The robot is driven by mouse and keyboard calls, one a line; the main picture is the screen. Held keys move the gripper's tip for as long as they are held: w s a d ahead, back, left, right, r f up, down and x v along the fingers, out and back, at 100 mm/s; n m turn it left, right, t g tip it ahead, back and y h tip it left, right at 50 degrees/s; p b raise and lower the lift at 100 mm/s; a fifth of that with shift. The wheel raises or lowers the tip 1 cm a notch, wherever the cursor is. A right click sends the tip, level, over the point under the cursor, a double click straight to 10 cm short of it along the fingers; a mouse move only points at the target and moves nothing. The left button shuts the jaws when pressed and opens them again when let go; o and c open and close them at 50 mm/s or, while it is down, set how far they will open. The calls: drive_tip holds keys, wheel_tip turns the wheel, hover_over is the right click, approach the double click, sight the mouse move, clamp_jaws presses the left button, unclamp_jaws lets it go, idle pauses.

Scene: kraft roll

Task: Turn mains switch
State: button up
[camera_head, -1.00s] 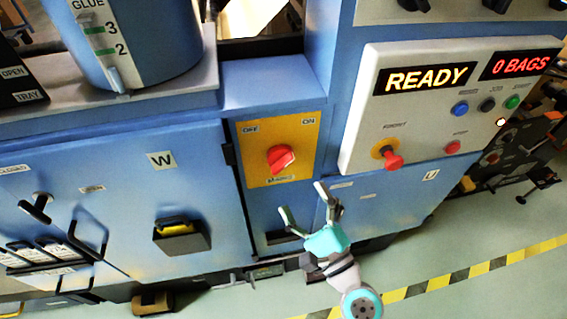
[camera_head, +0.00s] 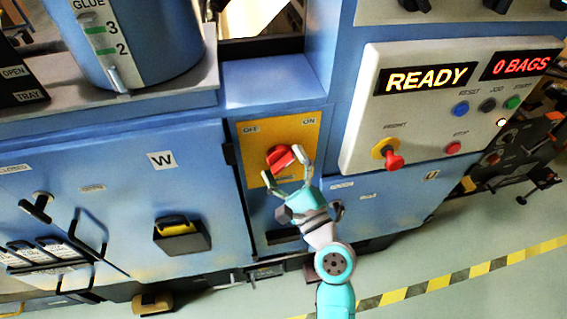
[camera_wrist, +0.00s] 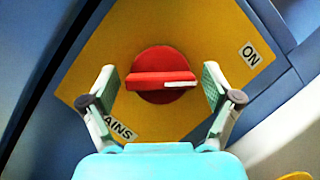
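The mains switch (camera_head: 281,157) is a red rotary knob on a yellow plate (camera_head: 309,137) marked OFF at upper left and ON at upper right. In the wrist view the red knob (camera_wrist: 160,80) has a raised bar with a white mark at one end. The mark lies on the side of the ON label (camera_wrist: 249,54). My gripper (camera_head: 286,167) is at the knob. In the wrist view my gripper (camera_wrist: 160,90) is open, its fingers on either side of the bar. A gap shows at each side of the bar.
A grey panel right of the switch has a lit READY display (camera_head: 427,79), a red knob (camera_head: 392,160) on a yellow base and several buttons. Yellow-black floor tape (camera_head: 460,273) runs at lower right.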

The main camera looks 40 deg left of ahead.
drive_tip(key=c, duration=0.9)
drive_tip(key=shift+o, duration=0.2)
drive_tip(key=shift+n, duration=0.4)
drive_tip(key=n+g, duration=0.1)
drive_tip(key=n, duration=0.3)
drive_tip(key=shift+g+h, duration=0.4)
drive_tip(key=n+g+h, duration=0.1)
drive_tip(key=n, duration=0.3)
drive_tip(key=shift+n, duration=0.4)
drive_tip(key=n+h, duration=0.2)
drive_tip(key=n, duration=0.2)
drive_tip(key=shift+n+h, duration=1)
drive_tip(key=shift+n, duration=0.7)
